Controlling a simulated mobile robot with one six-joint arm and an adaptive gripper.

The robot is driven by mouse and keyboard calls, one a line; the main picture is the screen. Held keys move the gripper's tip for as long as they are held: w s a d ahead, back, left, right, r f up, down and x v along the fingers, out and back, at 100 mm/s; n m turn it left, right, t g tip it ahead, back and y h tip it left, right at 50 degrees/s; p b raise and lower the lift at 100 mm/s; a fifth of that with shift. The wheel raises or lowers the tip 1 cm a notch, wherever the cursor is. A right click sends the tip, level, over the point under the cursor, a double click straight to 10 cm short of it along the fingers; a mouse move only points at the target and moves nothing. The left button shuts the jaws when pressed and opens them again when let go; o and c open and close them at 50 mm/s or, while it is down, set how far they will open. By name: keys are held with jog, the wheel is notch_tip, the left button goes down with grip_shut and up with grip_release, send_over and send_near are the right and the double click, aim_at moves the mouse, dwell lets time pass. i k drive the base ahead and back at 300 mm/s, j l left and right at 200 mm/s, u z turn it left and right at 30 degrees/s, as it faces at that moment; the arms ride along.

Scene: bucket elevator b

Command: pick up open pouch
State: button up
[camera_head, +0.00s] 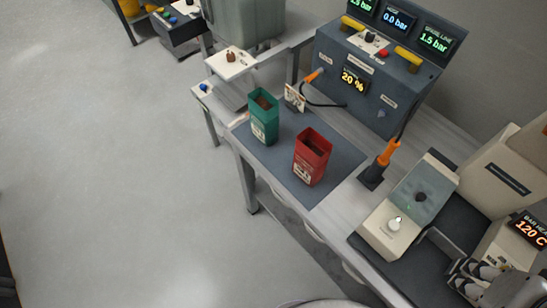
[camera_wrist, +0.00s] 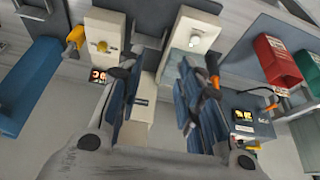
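Two open-topped pouches stand upright on a dark grey mat (camera_head: 281,180) in the head view. One is a green pouch (camera_head: 264,125) with a pale label. The other is a red pouch (camera_head: 311,160) to its right, nearer to me. Both have dark brown contents visible at the mouth. My gripper (camera_head: 467,279) is at the lower right of the head view, well apart from both pouches. In the wrist view my gripper (camera_wrist: 157,88) has its fingers spread with nothing between them.
A grey control panel (camera_head: 362,80) with gauges stands behind the pouches. An orange-handled tool (camera_head: 388,152) stands right of the mat. A cream sealing device (camera_head: 386,230) lies between the pouches and my gripper. Open floor (camera_head: 120,200) is at left.

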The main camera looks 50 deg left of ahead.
aim_at(309, 163)
jog(key=u, duration=1.55)
jog(key=i+j, duration=0.2)
jog(key=j, duration=0.15)
jog(key=i+j+z, duration=0.1)
jog(key=i+j, duration=0.15)
jog(key=i+j+z, duration=0.1)
jog(key=j, duration=0.35)
jog(key=i+z, duration=0.1)
jog(key=z, duration=1.25)
